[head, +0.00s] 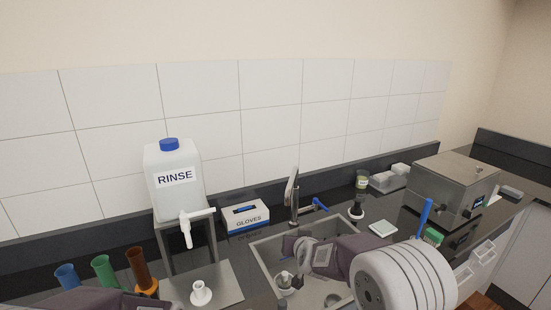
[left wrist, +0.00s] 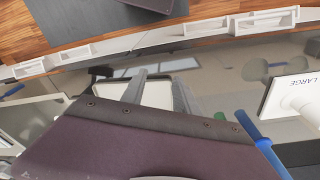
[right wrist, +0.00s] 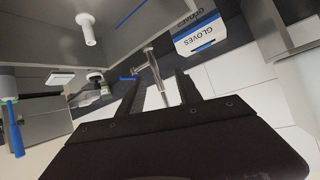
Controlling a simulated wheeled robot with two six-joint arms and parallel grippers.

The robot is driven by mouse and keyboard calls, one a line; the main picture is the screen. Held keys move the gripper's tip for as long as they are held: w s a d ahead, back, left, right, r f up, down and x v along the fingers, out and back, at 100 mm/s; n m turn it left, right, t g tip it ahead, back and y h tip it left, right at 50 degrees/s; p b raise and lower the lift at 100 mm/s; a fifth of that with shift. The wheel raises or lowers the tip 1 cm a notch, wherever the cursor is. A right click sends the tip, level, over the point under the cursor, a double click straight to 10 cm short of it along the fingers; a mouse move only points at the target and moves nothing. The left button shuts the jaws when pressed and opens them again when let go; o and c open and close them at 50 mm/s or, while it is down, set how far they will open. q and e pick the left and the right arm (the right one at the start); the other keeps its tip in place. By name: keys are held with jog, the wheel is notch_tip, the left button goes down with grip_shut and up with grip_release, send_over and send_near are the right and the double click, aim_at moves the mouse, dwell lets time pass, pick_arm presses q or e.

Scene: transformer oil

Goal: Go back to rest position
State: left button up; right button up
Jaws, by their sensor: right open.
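My left gripper (left wrist: 157,78) is open in the left wrist view, its two fingers apart with nothing clearly held between them. Only a dark part of my left arm shows at the lower left of the head view. My right gripper (right wrist: 157,76) is open in the right wrist view, with no object between its fingers. The faucet (right wrist: 149,62) shows beyond them. In the head view my right arm reaches from the lower right over the sink (head: 262,262), and its fingers are hard to make out there.
A rinse jug (head: 175,185) stands on a raised stand, beside a gloves box (head: 245,217). Blue, green (head: 103,268) and brown tubes stand at left near a white funnel-like piece (head: 200,292). A steel bath (head: 455,185) stands at right. Small items lie in the sink.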

jog(key=s+d+f+g, duration=0.3)
jog(key=s, duration=0.7)
jog(key=s+d+f+g, duration=0.3)
jog(key=s+d+g, duration=0.1)
jog(key=s, duration=0.7)
jog(key=s+d+f+g, duration=0.3)
jog(key=s+d+f, duration=0.1)
jog(key=s, duration=0.7)
jog(key=shift+s+n+h, duration=0.2)
jog(key=shift+n+h, duration=0.1)
jog(key=shift+h, duration=0.1)
jog(key=shift+a, duration=0.1)
